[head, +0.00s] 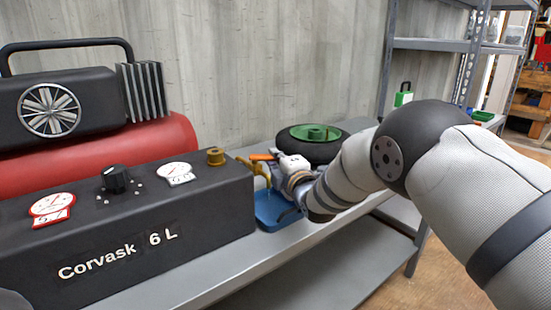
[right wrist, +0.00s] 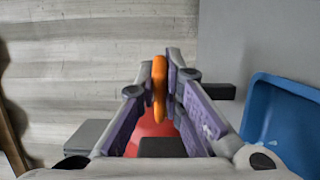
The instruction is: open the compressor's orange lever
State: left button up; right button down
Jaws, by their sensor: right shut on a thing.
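The compressor (head: 120,225) stands on the left in the head view, with a black front box marked "Corvask 6 L" and a red tank behind. A brass fitting at its right end carries the orange lever (head: 262,156). My right gripper (head: 272,166) is at that end, its arm coming in from the right. In the right wrist view the orange lever (right wrist: 159,80) stands between the fingertips of my right gripper (right wrist: 161,72), which are closed on it. The lever's pivot is mostly hidden by the gripper. My left gripper is not in view.
A blue tray (head: 268,212) lies on the grey bench just below the gripper; the tray also shows in the right wrist view (right wrist: 285,120). A black wheel with a green hub (head: 316,134) lies behind the gripper. A grey wall stands behind, metal shelving (head: 445,45) at right.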

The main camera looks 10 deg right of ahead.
jog(key=shift+r, duration=0.15)
jog(key=c, duration=1.7)
grip_release()
jog(key=s, duration=0.4)
jog(key=s+d, duration=0.1)
jog(key=s, duration=0.3)
jog(key=s+d, duration=0.1)
jog(key=s, duration=0.3)
jog(key=shift+c, duration=0.3)
